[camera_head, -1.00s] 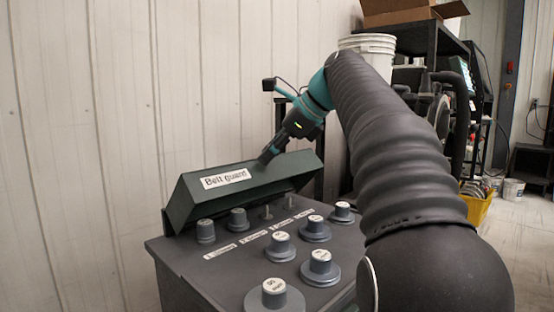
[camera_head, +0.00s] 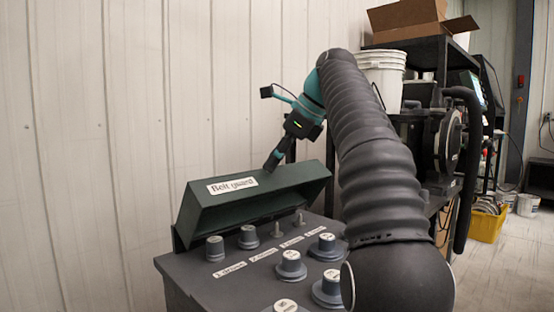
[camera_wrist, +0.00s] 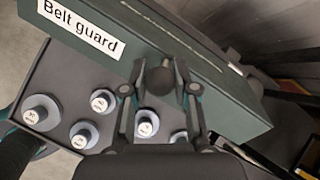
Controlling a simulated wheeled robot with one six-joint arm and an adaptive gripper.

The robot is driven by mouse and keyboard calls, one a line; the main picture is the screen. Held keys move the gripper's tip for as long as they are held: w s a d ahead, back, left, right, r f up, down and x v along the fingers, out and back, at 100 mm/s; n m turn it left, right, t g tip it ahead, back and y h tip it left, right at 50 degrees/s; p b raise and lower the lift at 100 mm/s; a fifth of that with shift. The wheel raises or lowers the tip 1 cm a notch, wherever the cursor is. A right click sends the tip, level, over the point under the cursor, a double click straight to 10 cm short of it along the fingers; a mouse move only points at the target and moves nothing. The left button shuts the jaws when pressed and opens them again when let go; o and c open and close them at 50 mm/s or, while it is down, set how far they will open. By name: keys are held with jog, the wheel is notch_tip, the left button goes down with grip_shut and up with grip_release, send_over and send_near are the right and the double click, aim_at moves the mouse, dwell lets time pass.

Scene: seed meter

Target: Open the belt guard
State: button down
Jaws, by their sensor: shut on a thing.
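The belt guard (camera_head: 280,190) is a long dark green cover with a white "Belt guard" label, at the back edge of the grey machine top. My gripper (camera_head: 270,167) is at the guard's upper edge, reaching down from above. In the wrist view my gripper (camera_wrist: 161,70) has its fingers on both sides of a dark round knob (camera_wrist: 160,82) on the guard (camera_wrist: 225,105), shut on it. The head view does not show the knob clearly.
The machine top (camera_head: 195,268) carries several grey pulleys (camera_head: 290,265), two thin studs and small labels in front of the guard. A pale panelled wall (camera_head: 90,150) stands close behind. A shelf with a white bucket (camera_head: 380,75) and a cardboard box (camera_head: 405,14) is at the right.

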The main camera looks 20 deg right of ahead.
jog(key=c, duration=0.9)
grip_release()
jog(key=shift+w+a, duration=0.1)
jog(key=shift+v, duration=1.45)
jog(key=s+d, duration=0.8)
jog(key=d, duration=0.1)
jog(key=shift+s, duration=0.2)
